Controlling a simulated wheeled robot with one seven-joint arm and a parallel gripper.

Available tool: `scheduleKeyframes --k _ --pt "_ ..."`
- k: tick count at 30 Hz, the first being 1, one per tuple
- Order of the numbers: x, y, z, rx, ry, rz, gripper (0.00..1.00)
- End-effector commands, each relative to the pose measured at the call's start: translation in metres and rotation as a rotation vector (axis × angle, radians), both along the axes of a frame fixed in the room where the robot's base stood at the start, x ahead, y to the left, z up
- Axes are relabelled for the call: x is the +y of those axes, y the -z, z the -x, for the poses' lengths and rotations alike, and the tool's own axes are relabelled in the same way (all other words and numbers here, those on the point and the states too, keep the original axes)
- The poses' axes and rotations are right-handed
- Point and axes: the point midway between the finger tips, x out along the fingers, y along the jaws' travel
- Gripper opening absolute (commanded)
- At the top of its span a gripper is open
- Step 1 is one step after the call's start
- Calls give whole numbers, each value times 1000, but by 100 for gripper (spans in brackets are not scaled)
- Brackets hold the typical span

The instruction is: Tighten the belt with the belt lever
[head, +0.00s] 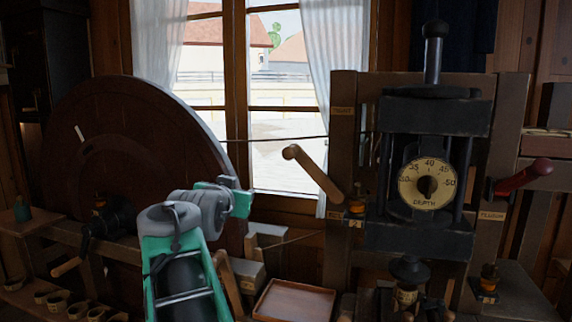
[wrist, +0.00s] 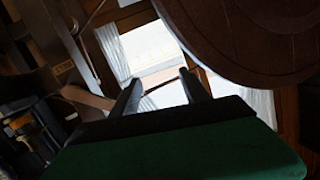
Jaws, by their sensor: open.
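The lever with the pale wooden handle (head: 314,174) is on the left post of the dark press and leans up to the left. A small tag (head: 357,208) sits by its pivot; I cannot read it surely. A thin dark belt (head: 282,138) runs from the big wheel (head: 110,150) to the press. My gripper (wrist: 162,90) is open and empty, its two dark fingers pointing toward the window. In the tilted wrist view the pale handle (wrist: 88,97) shows left of the fingers, apart from them. In the head view my gripper is left of the lever; its fingertips are hidden.
A red-handled lever (head: 523,176) is on the press's right side. A dial (head: 427,184) faces me at its middle. A wooden tray (head: 294,300) lies below the lever. A crank (head: 88,240) and small cups (head: 75,308) are at left. Space between wheel and press is open.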

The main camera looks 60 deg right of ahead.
Motion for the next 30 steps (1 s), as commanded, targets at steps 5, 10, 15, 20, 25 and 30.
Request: scheduleKeyframes --k 5,10,15,20,25,30 --pt "-54 -64 78 -127 231 157 53" --pt "-74 -74 86 -138 259 176 53" --pt "-107 -75 81 -138 258 175 53" --pt "-129 -74 76 -138 254 174 53" --pt "-135 -73 75 -139 252 175 53" --pt "-134 -72 75 -139 252 175 51"
